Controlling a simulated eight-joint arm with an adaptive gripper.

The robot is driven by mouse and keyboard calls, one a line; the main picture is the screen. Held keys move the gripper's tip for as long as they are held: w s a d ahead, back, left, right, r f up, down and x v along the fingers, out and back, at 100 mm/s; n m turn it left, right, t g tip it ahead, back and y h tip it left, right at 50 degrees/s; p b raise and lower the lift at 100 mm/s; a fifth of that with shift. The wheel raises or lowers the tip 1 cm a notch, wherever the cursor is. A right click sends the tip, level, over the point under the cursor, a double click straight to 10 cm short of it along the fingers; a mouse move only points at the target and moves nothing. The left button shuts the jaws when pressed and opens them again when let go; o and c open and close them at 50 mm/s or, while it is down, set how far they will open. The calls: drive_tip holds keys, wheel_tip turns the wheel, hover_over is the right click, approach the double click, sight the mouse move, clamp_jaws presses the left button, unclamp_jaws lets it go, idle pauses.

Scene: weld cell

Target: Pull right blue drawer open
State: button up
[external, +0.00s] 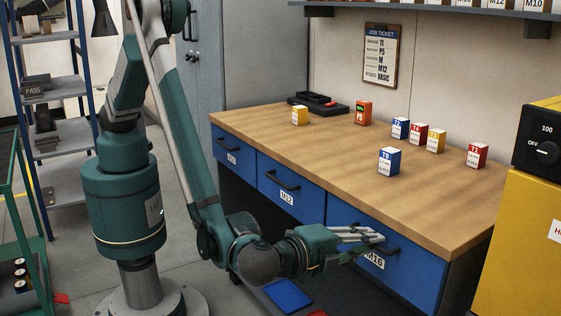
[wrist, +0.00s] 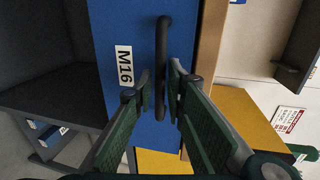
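The right blue drawer (external: 416,272), labelled M16, is at the right end of the workbench front and looks closed, its front in line with the other drawers. In the wrist view its blue front (wrist: 125,25) and M16 label are plain. Its dark bar handle (external: 387,248) also runs upright in the wrist view (wrist: 162,45). My gripper (external: 372,236) is at this handle, with its fingers pointing at the drawer front. In the wrist view my gripper (wrist: 160,84) is open, with a fingertip on either side of the handle's lower part. I cannot tell whether either finger touches it.
The wooden benchtop (external: 300,150) above the drawers holds several small labelled boxes, including a blue one (external: 389,161). The M12 drawer (external: 290,192) is to the left. A yellow machine (external: 520,240) stands close on the right.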

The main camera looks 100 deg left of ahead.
drive_tip(key=shift+w+a, duration=0.25)
clamp_jaws()
drive_tip(key=shift+s+d, duration=0.1)
drive_tip(key=shift+s, duration=0.05)
drive_tip(key=f+v, duration=0.3)
drive_tip(key=v, duration=1.2)
drive_tip(key=s+d+f+b+v, duration=0.1)
drive_tip(key=f+v, duration=0.2)
drive_tip(key=v, duration=1.3)
drive_tip(key=shift+s+d+f, duration=0.2)
drive_tip(key=shift+f, duration=0.15)
unclamp_jaws()
